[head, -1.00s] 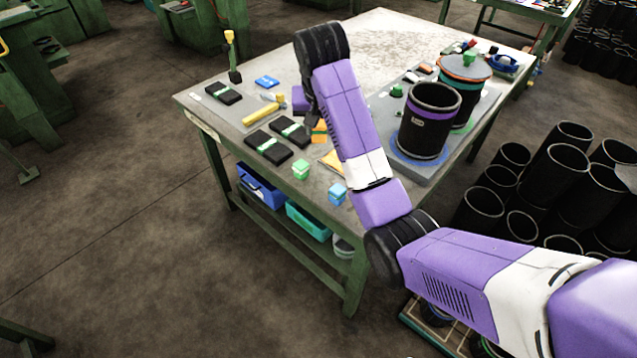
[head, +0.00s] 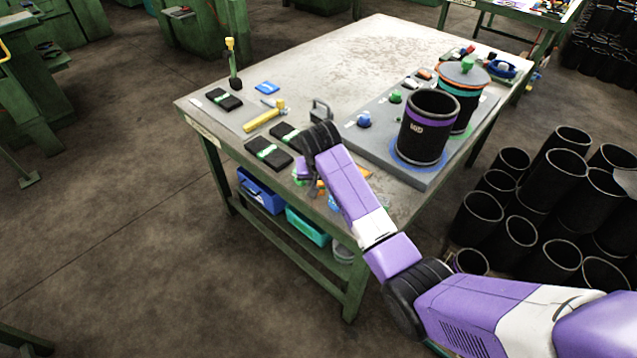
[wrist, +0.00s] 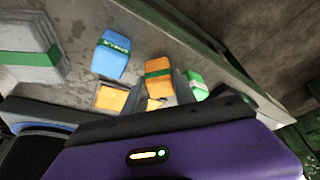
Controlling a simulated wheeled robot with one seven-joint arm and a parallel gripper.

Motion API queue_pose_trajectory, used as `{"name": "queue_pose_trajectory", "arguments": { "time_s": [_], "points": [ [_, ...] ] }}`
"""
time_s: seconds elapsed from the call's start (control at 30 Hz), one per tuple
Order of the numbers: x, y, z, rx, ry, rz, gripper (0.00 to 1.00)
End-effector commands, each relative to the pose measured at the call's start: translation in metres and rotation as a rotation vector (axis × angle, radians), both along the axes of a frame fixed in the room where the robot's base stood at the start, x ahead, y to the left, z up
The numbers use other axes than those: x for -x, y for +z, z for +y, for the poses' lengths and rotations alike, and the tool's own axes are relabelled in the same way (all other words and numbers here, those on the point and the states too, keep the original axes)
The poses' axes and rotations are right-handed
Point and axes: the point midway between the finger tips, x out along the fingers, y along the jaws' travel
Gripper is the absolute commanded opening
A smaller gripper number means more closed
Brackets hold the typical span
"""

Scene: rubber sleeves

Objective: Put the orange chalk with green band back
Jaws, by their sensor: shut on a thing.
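The orange chalk with a green band (wrist: 158,78) is held in my gripper (wrist: 161,92); one dark finger shows at its right side in the wrist view. In the head view the gripper (head: 314,182) is low over the table's near edge, and the chalk is mostly hidden by my arm. A blue chalk (wrist: 112,52) with a green band stands to the left of the held chalk in the wrist view. A green chalk (wrist: 196,84) is on the right, partly behind a finger. Whether the held chalk touches the table I cannot tell.
A grey board (head: 420,175) with black sleeves (head: 425,125) stands to the right. The near table edge is close.

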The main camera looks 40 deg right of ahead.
Motion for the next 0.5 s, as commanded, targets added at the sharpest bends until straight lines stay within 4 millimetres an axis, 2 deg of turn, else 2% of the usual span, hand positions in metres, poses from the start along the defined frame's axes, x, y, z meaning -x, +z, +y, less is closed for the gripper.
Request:
{"name": "queue_pose_trajectory", "arguments": {
  "time_s": [0.1,0.43,0.47,0.5],
  "points": [
    [-0.0001,-0.0062,-0.0001,0.001,0.000,-0.001,0.00],
    [-0.0002,-0.0089,-0.0001,0.000,0.000,-0.001,0.00],
    [-0.0002,-0.0092,-0.0001,0.001,0.000,-0.001,0.34],
    [-0.0003,-0.0086,-0.0002,0.001,0.000,-0.001,0.42]
  ]
}}
